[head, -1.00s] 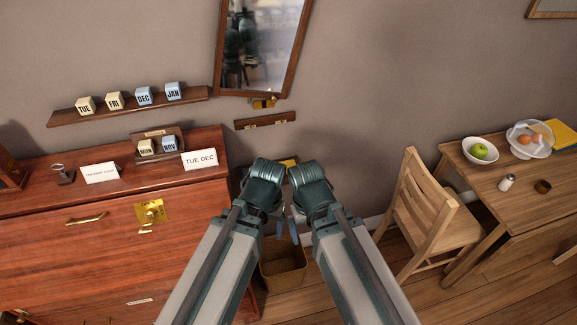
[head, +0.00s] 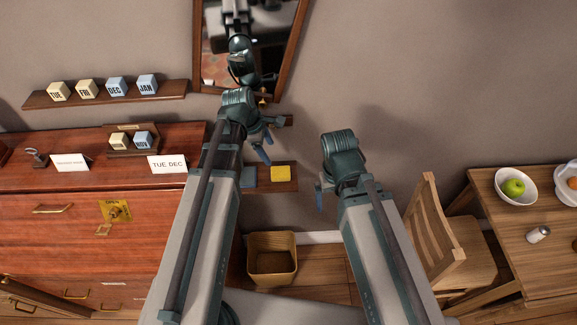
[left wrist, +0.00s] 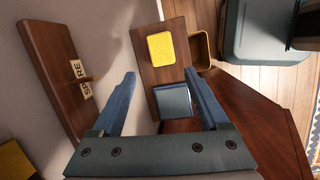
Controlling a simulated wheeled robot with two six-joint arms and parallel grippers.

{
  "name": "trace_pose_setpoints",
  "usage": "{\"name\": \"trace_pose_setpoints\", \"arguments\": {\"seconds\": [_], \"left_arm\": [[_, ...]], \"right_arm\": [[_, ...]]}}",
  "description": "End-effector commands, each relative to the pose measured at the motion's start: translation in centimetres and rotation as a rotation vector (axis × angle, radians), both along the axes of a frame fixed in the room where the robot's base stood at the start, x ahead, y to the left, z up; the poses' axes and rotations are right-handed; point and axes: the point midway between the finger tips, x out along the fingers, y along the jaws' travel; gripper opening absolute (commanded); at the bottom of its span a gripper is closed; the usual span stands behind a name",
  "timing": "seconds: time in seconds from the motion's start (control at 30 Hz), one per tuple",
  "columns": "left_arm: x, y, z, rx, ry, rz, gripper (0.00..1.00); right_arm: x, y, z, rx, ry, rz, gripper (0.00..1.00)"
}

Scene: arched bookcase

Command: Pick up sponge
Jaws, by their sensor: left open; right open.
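A yellow block, which looks like the sponge (head: 281,173), lies on a small wooden wall shelf (head: 290,186) right of the red-brown cabinet. It also shows in the left wrist view (left wrist: 161,47), near the shelf's far end. My left gripper (head: 268,142) is open and empty, above and slightly left of the sponge in the head view. In the left wrist view its blue fingers (left wrist: 160,74) stand apart, with the sponge seen beyond their tips. My right gripper (head: 319,195) is open and apart from the shelf, to its right.
A blue-grey square item (head: 248,177) lies beside the sponge and also shows between the left fingers (left wrist: 172,101). The cabinet (head: 60,225) stands left. A bin (head: 272,262) is below the shelf. A mirror (head: 285,60) hangs above. A chair (head: 440,240) stands right.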

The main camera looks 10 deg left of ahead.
Motion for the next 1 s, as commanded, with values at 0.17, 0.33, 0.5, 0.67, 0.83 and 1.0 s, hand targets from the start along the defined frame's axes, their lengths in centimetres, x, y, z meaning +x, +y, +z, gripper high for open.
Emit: {"name": "trace_pose_setpoints", "arguments": {"seconds": [0.17, 0.33, 0.5, 0.67, 0.83, 1.0], "left_arm": [[0.0, 0.0, -0.2, -0.002, 0.001, 0.007, 0.78], [0.2, -0.3, -1.5, -0.002, 0.001, 0.005, 0.78], [0.5, -0.8, -3.8, -0.002, 0.001, 0.004, 0.78], [0.9, -1.3, -6.2, -0.001, 0.001, 0.003, 0.78], [1.2, -1.8, -8.1, -0.002, 0.001, 0.004, 0.78], [1.3, -2.0, -8.4, -0.001, 0.001, 0.004, 0.78]], "right_arm": [[0.0, 0.0, -0.2, 0.000, 0.000, 0.000, 1.00], [0.0, 0.0, -1.5, 0.000, 0.000, 0.000, 1.00], [0.0, 0.0, -3.8, 0.000, 0.000, 0.000, 1.00], [0.0, 0.0, -6.2, 0.000, 0.000, 0.000, 1.00], [0.0, 0.0, -8.1, 0.000, 0.000, 0.000, 1.00], [0.0, 0.0, -8.4, 0.000, 0.000, 0.000, 1.00]]}}
